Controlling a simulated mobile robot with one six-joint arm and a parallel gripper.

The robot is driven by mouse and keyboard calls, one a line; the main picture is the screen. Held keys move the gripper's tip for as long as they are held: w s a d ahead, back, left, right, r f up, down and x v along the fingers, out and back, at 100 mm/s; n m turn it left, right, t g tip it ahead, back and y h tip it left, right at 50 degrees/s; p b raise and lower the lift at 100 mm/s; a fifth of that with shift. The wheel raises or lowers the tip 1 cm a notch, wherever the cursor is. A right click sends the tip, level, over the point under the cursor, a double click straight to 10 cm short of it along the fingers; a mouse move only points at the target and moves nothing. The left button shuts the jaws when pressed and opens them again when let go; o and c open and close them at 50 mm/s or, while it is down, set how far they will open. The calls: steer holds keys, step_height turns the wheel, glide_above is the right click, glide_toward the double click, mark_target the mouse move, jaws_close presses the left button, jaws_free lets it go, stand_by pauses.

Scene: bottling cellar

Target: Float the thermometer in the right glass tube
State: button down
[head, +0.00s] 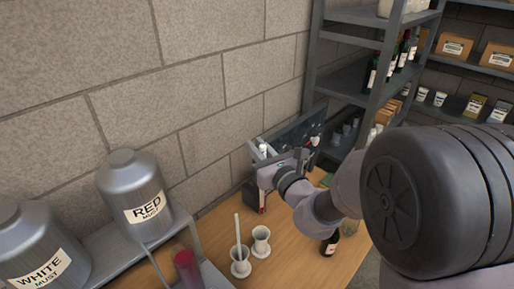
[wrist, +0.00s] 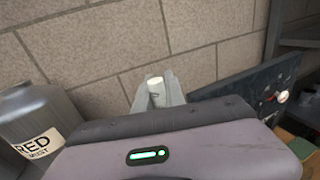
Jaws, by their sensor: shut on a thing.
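My gripper (head: 261,153) is up at the back of the table, in front of the wall. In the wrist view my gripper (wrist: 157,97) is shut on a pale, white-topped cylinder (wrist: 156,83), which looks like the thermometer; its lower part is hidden. The right tube (head: 261,241) is a short, pale vessel with a flared rim and foot, standing upright on the table, below my gripper in the picture. Close to its left stands another pale vessel (head: 240,268) with a thin pale rod (head: 238,232) sticking up from it. My gripper is well apart from both.
Metal cans marked RED (head: 135,193) and WHITE (head: 38,250) stand at left, with a red cylinder (head: 188,268) near them. A dark board (head: 295,135) is behind my gripper. A bottle (head: 330,243) is on the wooden table (head: 285,262). Shelves (head: 345,80) stand behind at right.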

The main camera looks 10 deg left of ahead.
step_height(320, 180, up, 17)
steer(key=p, duration=1.3)
steer(key=shift+f+p, duration=0.2)
steer(key=shift+p, duration=0.1)
stand_by(0.5)
